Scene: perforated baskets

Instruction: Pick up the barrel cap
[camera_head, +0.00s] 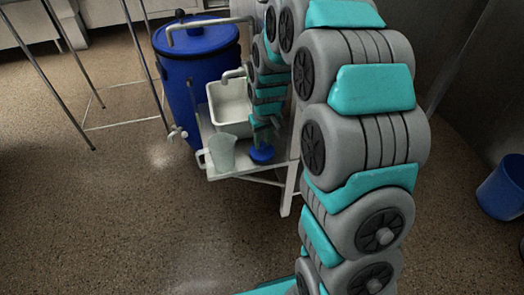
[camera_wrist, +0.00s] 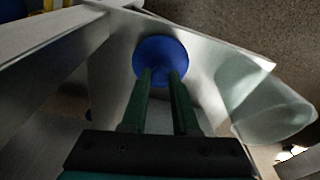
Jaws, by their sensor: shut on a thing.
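The barrel cap (camera_head: 262,155) is a small round blue piece at the front of the metal stand (camera_head: 236,173), right of a clear pitcher. In the wrist view the cap (camera_wrist: 160,55) is a blue disc at the fingertips. My gripper (camera_head: 264,143) reaches down to it from above. In the wrist view the two dark green fingers of my gripper (camera_wrist: 161,78) close on the cap's middle. I cannot tell whether the cap still touches the stand. My arm hides part of the stand's right side.
The clear pitcher (camera_head: 222,153) stands close left of the cap. A white basin (camera_head: 231,106) with a tap is behind it. A large blue barrel (camera_head: 196,75) stands back left. A blue bucket (camera_head: 502,188) is at the far right. The floor in front is clear.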

